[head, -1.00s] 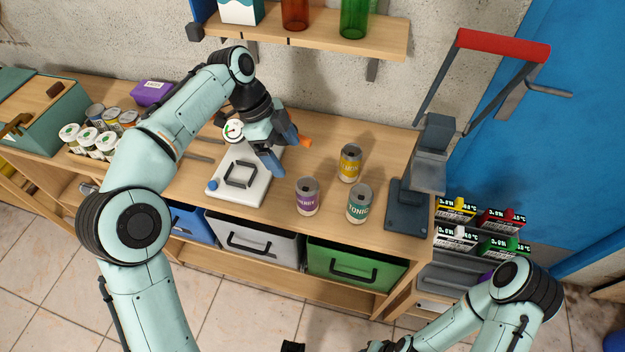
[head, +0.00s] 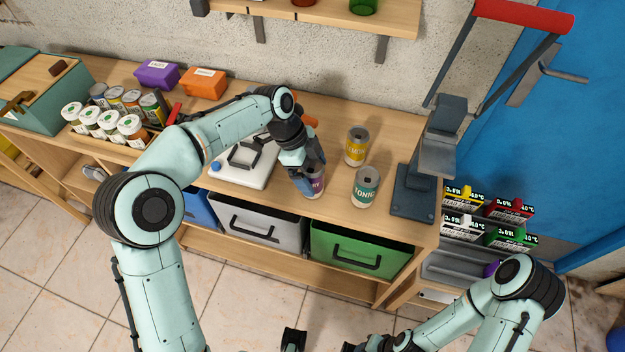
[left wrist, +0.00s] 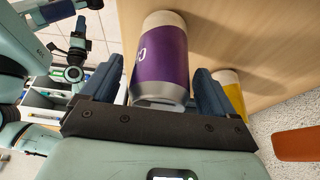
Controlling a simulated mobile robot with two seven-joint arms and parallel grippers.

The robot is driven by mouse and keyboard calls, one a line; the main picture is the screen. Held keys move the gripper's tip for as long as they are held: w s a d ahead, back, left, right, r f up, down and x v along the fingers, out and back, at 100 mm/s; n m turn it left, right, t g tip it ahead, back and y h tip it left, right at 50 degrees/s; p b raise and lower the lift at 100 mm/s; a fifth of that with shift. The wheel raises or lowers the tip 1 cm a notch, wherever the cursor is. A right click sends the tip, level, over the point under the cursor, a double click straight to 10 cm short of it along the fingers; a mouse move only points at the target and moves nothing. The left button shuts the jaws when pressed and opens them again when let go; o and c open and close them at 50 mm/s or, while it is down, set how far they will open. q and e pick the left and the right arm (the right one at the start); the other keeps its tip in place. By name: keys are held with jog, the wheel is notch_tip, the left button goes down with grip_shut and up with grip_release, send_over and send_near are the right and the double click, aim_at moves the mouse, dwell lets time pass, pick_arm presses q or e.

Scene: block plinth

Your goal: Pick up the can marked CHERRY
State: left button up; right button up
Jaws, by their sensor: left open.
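The purple can (head: 316,187) stands on the bench beside the scale, partly hidden behind my left gripper (head: 308,178). In the left wrist view the purple can (left wrist: 160,60) shows a white letter C at its edge; the rest of the word is turned away. My left gripper is open, its dark blue fingers (left wrist: 157,90) on either side of the can, with a small gap on the right side.
A yellow can (head: 356,147) and a teal TONIC can (head: 365,187) stand close to the right. A white scale (head: 237,172) is on the left. A dark press (head: 413,195) with a red handle stands further right. A shelf (head: 330,22) hangs above.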

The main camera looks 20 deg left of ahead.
pick_arm(q)
jog(key=shift+f, duration=0.1)
jog(key=shift+c, duration=0.4)
jog(key=c, duration=1)
jog(key=shift+o, duration=0.2)
